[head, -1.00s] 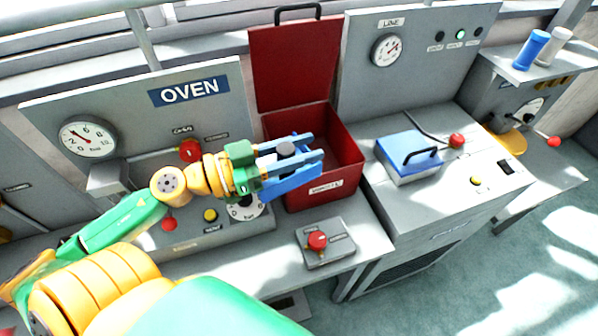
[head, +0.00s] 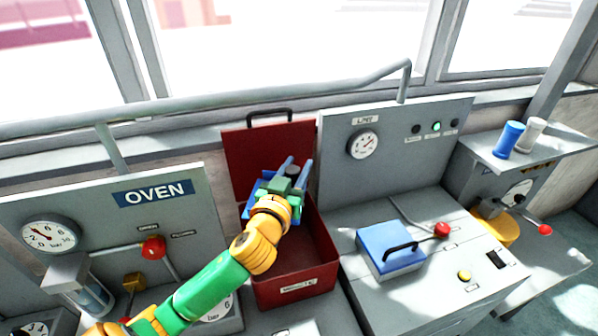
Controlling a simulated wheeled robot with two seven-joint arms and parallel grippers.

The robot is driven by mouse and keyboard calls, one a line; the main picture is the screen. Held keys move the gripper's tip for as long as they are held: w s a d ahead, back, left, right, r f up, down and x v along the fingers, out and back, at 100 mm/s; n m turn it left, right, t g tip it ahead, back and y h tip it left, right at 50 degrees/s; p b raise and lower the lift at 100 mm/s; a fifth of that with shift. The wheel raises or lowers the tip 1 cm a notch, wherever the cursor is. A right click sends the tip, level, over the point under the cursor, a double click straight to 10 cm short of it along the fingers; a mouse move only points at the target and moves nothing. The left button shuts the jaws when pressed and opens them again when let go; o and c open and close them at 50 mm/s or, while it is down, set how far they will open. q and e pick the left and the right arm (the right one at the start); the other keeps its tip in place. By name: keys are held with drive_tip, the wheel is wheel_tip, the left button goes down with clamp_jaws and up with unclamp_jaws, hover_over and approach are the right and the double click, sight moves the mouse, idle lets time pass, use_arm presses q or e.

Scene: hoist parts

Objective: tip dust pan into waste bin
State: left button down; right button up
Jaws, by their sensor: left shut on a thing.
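The red waste bin (head: 322,279) stands on the bench in the middle of the head view, its lid (head: 262,148) raised against the back. My left gripper (head: 294,174) reaches over the bin's back left part, its fingers pointing up and away in the picture. It is shut on a dark grip of a blue thing (head: 257,190), which I take to be the dust pan. My gripper and wrist hide most of the pan, so its tilt and any load cannot be told. The inside of the bin shows dark red to the right of my arm. My right gripper is not in view.
The oven panel (head: 100,205) with a gauge and a red knob (head: 153,248) is at left. A blue-lidded box (head: 388,247) and a red-knobbed lever (head: 441,230) are at right. Blue and white cylinders stand on the far right shelf. A grey rail (head: 250,100) runs behind.

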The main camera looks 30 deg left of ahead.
use_arm(q)
drive_tip(key=w+d+n+g+y+p, duration=0.1)
drive_tip(key=w+d+n+y, duration=0.15)
drive_tip(key=w+d, duration=0.2)
wheel_tip(320, 180, down, 6)
drive_tip(key=b, duration=0.5)
drive_tip(key=s+a+n+b, duration=0.1)
drive_tip(key=s+a+n, duration=0.1)
drive_tip(key=n, duration=0.1)
drive_tip(key=s+a+r+n+y+b, duration=0.1)
drive_tip(key=s+a+n+b, duration=0.1)
drive_tip(key=a+n, duration=0.1)
drive_tip(key=s+a+n+y+b, duration=0.1)
drive_tip(key=s+a+n, duration=0.1)
drive_tip(key=n, duration=0.3)
drive_tip(key=shift+a+r+t, duration=0.25)
drive_tip(key=shift+a+t, duration=0.05)
drive_tip(key=shift+a, duration=0.05)
drive_tip(key=shift+s+a+n+y, duration=0.25)
drive_tip(key=shift+a+n, duration=0.15)
drive_tip(key=shift+n, duration=0.25)
idle(0.5)
